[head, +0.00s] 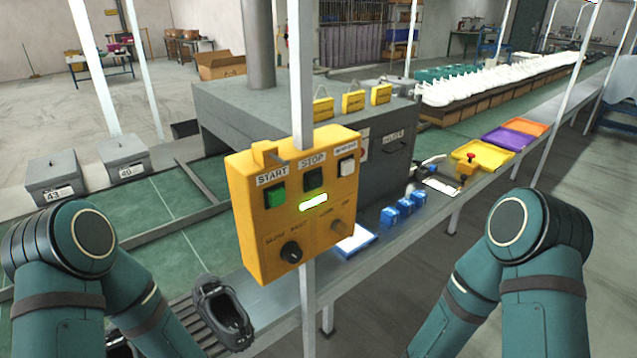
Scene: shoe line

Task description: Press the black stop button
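The black stop button (313,178) sits on the yellow control box (249,245), under the label STOP and between a green button (276,196) under START and a white button (346,166). The box is fixed to a white post in the middle of the head view. Nothing covers the stop button. My two arms come in at the lower left and lower right, both apart from the box. Neither gripper is visible.
A black shoe (222,318) lies on the line left of the post. Grey boxes (122,155) stand at the left. Blue parts (404,208) and coloured trays (517,139) lie on the bench at the right. White posts rise around the line.

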